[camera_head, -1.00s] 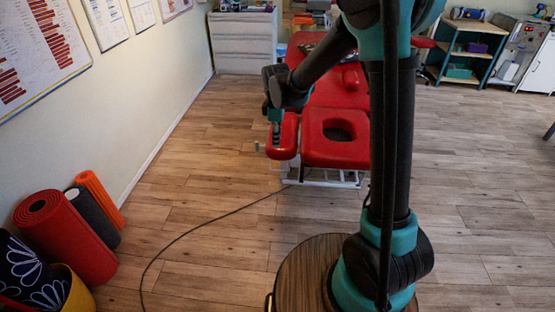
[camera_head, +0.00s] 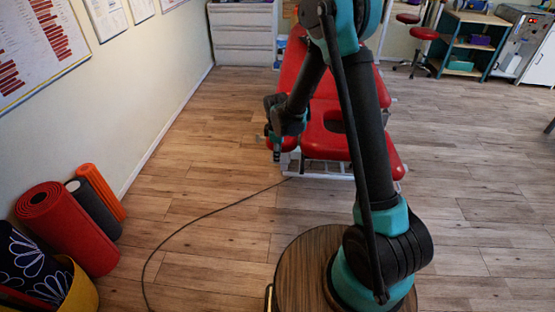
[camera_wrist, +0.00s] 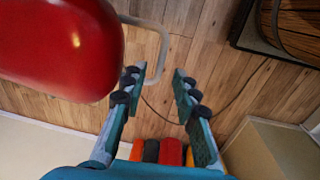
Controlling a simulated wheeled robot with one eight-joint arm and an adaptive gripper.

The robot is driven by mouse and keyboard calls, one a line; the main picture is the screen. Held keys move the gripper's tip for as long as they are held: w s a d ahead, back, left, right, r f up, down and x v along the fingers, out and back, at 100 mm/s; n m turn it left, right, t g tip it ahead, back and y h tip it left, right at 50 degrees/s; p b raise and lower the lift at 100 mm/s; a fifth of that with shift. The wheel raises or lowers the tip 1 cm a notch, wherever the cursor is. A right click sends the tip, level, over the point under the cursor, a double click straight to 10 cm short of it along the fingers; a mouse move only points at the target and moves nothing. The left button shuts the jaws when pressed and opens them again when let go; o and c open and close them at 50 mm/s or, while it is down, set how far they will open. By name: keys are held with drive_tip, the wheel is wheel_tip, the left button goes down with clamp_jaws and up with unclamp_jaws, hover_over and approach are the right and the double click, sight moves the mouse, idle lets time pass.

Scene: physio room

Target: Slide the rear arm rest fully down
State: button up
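The red treatment table has a padded end with a face hole (camera_head: 325,143) toward me. A red arm rest pad (camera_head: 290,144) sits at its left side, partly hidden by my gripper (camera_head: 275,151). Another red pad (camera_head: 394,162) shows at the right, partly behind my arm. In the wrist view a large red pad (camera_wrist: 60,45) fills the upper left, beside and apart from the fingers. My gripper (camera_wrist: 157,77) is open and empty there. A pale bent bar (camera_wrist: 163,48) runs beside the pad, beyond the fingertips. I cannot tell which pad is the rear one.
A dark cable (camera_head: 205,215) crosses the wooden floor. Rolled mats (camera_head: 68,228) and a yellow basket (camera_head: 83,290) stand at the left wall. A red stool (camera_head: 424,34) and shelves (camera_head: 468,45) are at the back right.

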drive_tip(key=shift+w+f, duration=0.15)
drive_tip(key=shift+f, duration=1.2)
clamp_jaws()
